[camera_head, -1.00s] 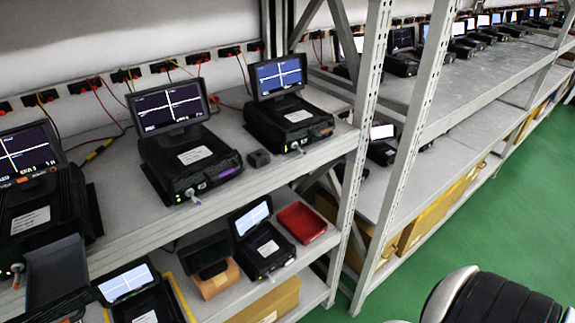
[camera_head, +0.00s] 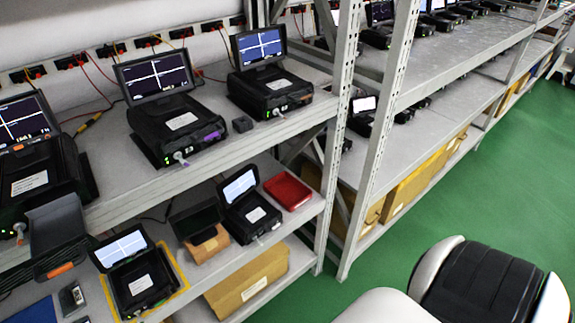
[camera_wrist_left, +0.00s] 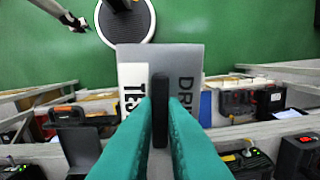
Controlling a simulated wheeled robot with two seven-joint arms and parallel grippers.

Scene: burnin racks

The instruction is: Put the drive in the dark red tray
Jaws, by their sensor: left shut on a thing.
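In the left wrist view, my left gripper (camera_wrist_left: 160,105) has teal fingers shut on the drive (camera_wrist_left: 190,56). The drive is a grey block with a white label and large dark lettering, partly covered by the fingers and a dark upright bar. Green floor and shelf edges show beyond it, so it is held up in the air. The dark red tray (camera_head: 288,179) lies on the lower shelf in the head view, right of a small device with a lit screen; it looks empty.
Black devices with screens, such as one (camera_head: 172,122), line the upper shelf (camera_head: 115,178) above the tray. A rack post (camera_head: 335,150) stands right of the tray. A brown box (camera_head: 208,244) and another device (camera_head: 140,284) sit to its left. Green floor (camera_head: 480,190) is open at the right.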

